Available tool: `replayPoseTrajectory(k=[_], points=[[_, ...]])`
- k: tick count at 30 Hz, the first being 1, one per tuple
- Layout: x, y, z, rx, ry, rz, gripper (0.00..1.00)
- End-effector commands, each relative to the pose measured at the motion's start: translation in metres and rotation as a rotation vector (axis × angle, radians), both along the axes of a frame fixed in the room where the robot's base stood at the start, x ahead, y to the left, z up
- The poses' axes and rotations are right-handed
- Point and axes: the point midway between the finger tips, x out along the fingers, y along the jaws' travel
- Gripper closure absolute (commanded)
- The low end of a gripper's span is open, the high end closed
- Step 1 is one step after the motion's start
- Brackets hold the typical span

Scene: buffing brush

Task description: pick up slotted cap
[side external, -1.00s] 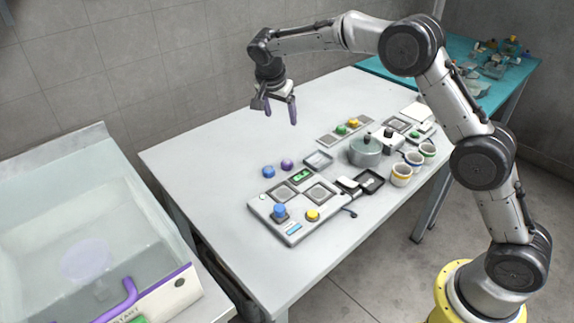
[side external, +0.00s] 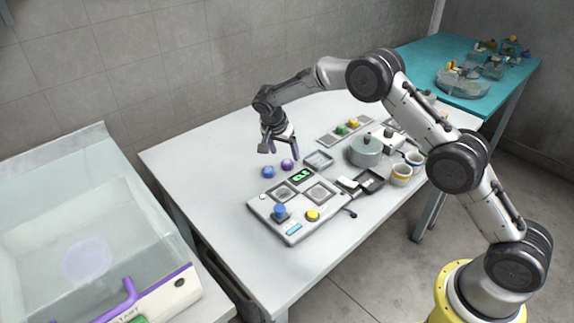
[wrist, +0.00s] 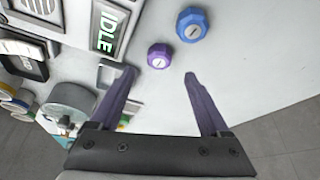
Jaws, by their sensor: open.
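Two faceted caps, each with a pale slotted disc on top, sit on the white table. The purple cap (wrist: 159,56) lies just beyond and between my fingertips in the wrist view. The blue cap (wrist: 192,24) is farther off, up and to the right. In the side view the blue cap (side external: 268,172) is left of the purple cap (side external: 288,165). My gripper (side external: 279,151) is open, its purple fingers pointing down above the caps. The wrist view also shows the open gripper (wrist: 159,77), with nothing between the fingers.
A control box (side external: 295,215) with a screen reading IDLE, pads and knobs stands in front of the caps. The table left of the caps is clear.

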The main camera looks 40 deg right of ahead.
Motion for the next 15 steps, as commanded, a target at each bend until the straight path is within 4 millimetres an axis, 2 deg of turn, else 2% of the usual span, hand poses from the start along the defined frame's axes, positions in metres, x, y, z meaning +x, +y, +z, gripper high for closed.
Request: replayPoseTrajectory(k=[9, 15], points=[[0.003, -0.013, -0.041, 0.0, 0.001, 0.001, 0.2], [0.004, -0.014, -0.043, 0.0, -0.001, 0.0, 0.2]])
